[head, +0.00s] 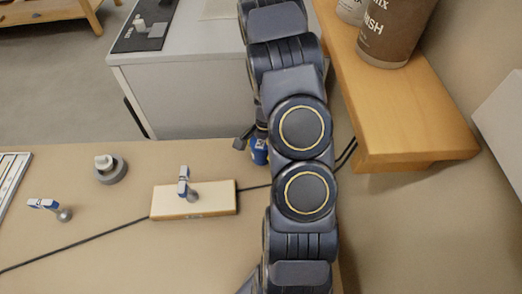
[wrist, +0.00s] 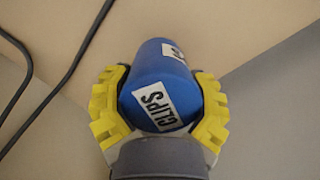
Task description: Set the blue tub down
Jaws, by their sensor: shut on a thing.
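The blue tub (wrist: 163,65) carries white labels, one reading CLIPS. In the wrist view it lies between the two yellow fingers of my gripper (wrist: 160,105), which is shut on it. In the head view a small part of the blue tub (head: 259,153) shows just left of my arm, near the far edge of the bench. My arm hides most of the tub and gripper there. I cannot tell whether the tub touches a surface.
A wooden block (head: 215,205) with a blue-and-white item on it lies on the bench (head: 120,255). A dark cable (head: 85,239) crosses the bench. A wooden shelf (head: 400,115) with brown containers (head: 392,35) stands right of my arm.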

